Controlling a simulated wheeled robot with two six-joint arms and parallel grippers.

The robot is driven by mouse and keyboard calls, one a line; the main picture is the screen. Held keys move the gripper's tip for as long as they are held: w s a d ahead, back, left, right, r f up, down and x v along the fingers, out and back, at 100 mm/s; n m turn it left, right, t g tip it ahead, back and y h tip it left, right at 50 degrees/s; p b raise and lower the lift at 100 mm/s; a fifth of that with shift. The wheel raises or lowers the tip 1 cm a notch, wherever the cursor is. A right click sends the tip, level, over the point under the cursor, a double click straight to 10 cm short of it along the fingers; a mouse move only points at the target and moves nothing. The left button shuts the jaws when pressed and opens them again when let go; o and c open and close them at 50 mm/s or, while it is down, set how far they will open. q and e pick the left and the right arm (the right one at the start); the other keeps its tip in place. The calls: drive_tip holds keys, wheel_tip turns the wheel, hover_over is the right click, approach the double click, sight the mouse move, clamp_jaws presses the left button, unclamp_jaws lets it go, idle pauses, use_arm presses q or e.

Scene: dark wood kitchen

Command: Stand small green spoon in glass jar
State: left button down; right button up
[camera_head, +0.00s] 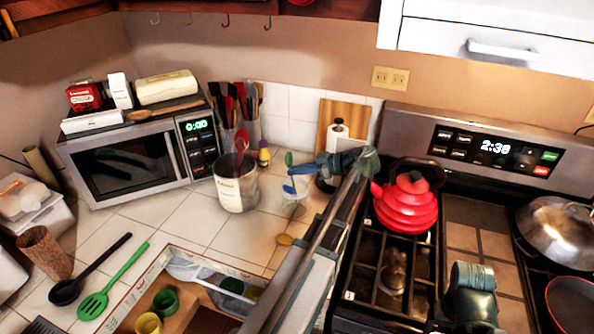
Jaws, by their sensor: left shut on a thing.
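My left gripper (294,171) reaches in above the counter, its fingers pointing left, and is shut on the small green spoon (289,158). The spoon's green head shows above the fingers; its lower part is hard to make out. A small clear glass jar (294,208) stands on the white tiles just below the gripper. A blue spoon-like thing (288,189) shows at its mouth. I cannot tell whether the green spoon's lower end is inside the jar. My right gripper is not in view; only part of my right arm shows at the lower right.
A larger labelled jar (237,193) with a red utensil stands left of the small jar, before a utensil holder. A wooden spoon (285,240) lies in front. A red kettle (405,205) sits on the stove at right. An open drawer (128,303) is at lower left.

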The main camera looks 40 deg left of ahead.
use_arm(q)
drive_tip(key=c, duration=0.9)
unclamp_jaws()
drive_tip(key=p+v, duration=0.5)
drive_tip(key=v, duration=0.8)
drive_tip(key=shift+d, duration=0.4)
drive_tip(key=shift+w+r, duration=0.1)
